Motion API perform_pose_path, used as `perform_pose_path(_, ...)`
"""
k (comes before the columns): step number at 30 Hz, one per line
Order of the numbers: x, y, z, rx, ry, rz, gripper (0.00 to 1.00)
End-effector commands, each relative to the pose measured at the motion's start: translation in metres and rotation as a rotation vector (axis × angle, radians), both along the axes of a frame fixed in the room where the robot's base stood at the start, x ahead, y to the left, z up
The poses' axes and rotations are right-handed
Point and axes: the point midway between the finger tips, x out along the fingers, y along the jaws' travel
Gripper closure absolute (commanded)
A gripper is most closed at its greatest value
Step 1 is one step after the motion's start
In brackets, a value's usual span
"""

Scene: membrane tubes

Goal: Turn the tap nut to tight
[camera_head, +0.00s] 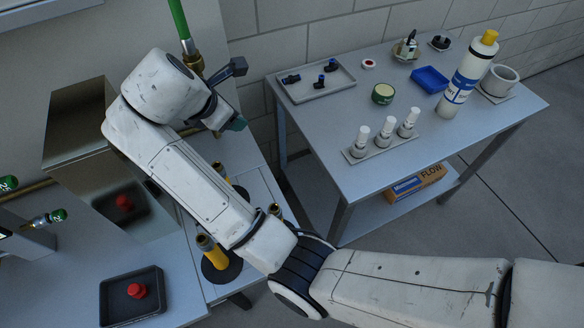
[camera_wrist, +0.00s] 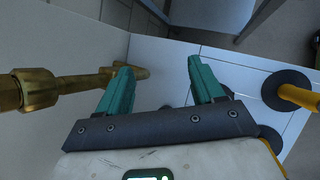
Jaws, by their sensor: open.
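A brass tap fitting (camera_head: 193,58) with a green hose (camera_head: 180,18) rising from it stands by the wall, at the top left of the head view. In the wrist view a brass pipe with a hexagonal nut (camera_wrist: 38,88) comes in from the left, and its narrower end reaches the left finger. My gripper (camera_wrist: 158,72) is open, with nothing visible between its teal fingers. In the head view my gripper (camera_head: 236,122) is partly hidden by my wrist, just right of and below the brass fitting. I cannot tell whether a finger touches the brass.
A steel box (camera_head: 80,122) and a black tray (camera_head: 108,310) with a red knob (camera_head: 137,291) are at left. Yellow posts on black bases (camera_head: 216,270) stand below my arm. A grey table (camera_head: 330,115) at right holds bottles and small parts.

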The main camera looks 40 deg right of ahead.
Motion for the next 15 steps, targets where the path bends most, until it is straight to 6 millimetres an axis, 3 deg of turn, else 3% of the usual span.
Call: perform_pose_path(15,-0.051,-0.037,-0.071,0.163,-0.091,-0.251,0.33)
